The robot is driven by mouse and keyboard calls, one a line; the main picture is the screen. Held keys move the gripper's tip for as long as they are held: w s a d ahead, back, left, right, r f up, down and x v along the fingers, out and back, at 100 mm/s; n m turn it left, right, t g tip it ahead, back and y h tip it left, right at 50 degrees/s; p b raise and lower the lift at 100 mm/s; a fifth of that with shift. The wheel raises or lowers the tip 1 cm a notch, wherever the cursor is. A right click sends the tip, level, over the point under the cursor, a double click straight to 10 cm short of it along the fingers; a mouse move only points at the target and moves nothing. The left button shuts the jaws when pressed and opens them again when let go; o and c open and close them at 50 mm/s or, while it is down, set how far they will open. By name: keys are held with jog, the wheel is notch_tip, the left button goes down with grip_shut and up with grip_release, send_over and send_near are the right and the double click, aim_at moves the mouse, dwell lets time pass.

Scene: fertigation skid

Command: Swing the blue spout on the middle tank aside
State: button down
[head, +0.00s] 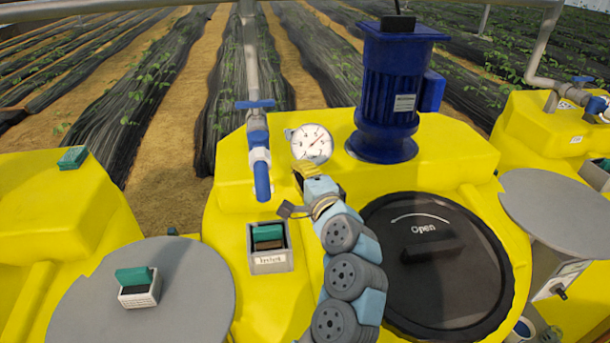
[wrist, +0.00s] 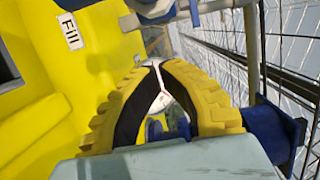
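The blue spout (head: 262,181) hangs down from a white fitting and a blue valve on a grey pipe, at the back left of the yellow middle tank (head: 224,253). It points toward the camera. My gripper (head: 298,165) is to the right of the spout and apart from it, just in front of the round gauge. In the wrist view my gripper's yellow, black-padded fingers (wrist: 155,64) come together at their tips, and I see nothing held between them. I cannot clearly pick out the spout there.
The white gauge (head: 311,143) and the blue motor (head: 389,95) stand behind and right of my gripper. A black lid (head: 436,290) marked "Open" lies to the right. A small grey box with a green flap (head: 268,237) sits below the spout. Free space lies left of the spout.

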aim_at(260, 163)
jog(key=shift+w+a+f+p, duration=0.15)
jog(key=shift+a+p, duration=0.25)
jog(key=shift+a, duration=0.7)
jog(key=shift+w+a+r+p, duration=0.1)
jog(key=shift+a+p, duration=0.25)
jog(key=shift+a, duration=0.7)
jog(key=shift+h, duration=0.3)
